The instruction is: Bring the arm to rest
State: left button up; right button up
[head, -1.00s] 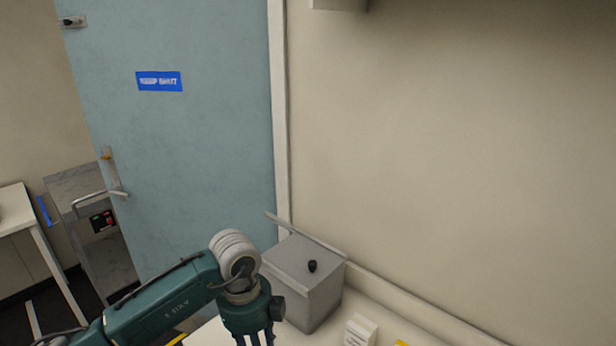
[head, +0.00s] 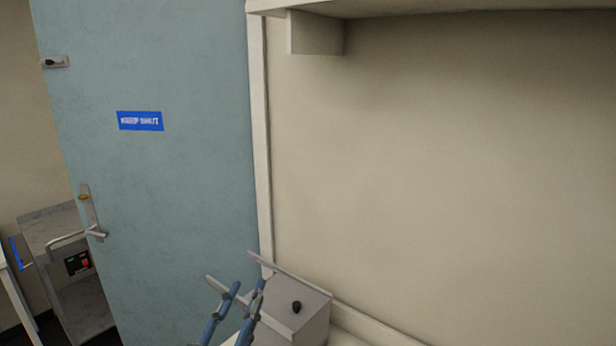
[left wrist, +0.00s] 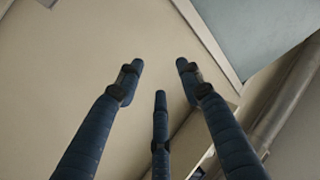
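My left gripper (head: 247,287) shows at the bottom of the head view, in front of the grey box. Its blue fingers point up and stand apart with nothing between them. In the left wrist view the three dark blue fingers (left wrist: 160,73) are spread and empty, with wall and ceiling surfaces beyond them. The rest of the left arm is below the head view's edge. My right arm and gripper are in neither view.
A grey box with a black knob (head: 297,307) stands by the wall beside the gripper. A blue-grey door (head: 150,190) with a handle is at the left. A shelf (head: 430,6) overhangs at the top right. The wall below the shelf is bare.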

pick_arm(q)
jog(key=s+a+f+n+g+y, duration=0.25)
jog(key=a+f, duration=0.25)
jog(key=f, duration=0.4)
jog(key=s+a+f+n+g+y, duration=0.15)
jog(key=s+a+f+g, duration=0.25)
jog(key=f, duration=0.4)
jog(key=s+f+m+g, duration=0.1)
jog(key=s+f+g, duration=0.5)
jog(key=s, duration=0.5)
jog(key=s+f+g, duration=0.4)
jog(key=s+f, duration=0.4)
jog(key=s, duration=0.3)
notch_tip(320, 180, down, 33)
jog(key=s+g+b, duration=0.1)
jog(key=s+b, duration=0.1)
jog(key=b, duration=0.5)
jog(key=s+a+f+b, duration=0.1)
jog(key=s+f+b, duration=0.2)
jog(key=s+f, duration=0.5)
jog(key=s+a+f+g+b, duration=0.1)
jog(key=s+a+f+b, duration=0.1)
jog(key=s+f, duration=0.7)
notch_tip(320, 180, down, 5)
jog(key=shift+s+a+f+m+b, duration=0.2)
jog(key=shift+s+a+m+b, duration=0.1)
jog(key=shift+m+b, duration=0.15)
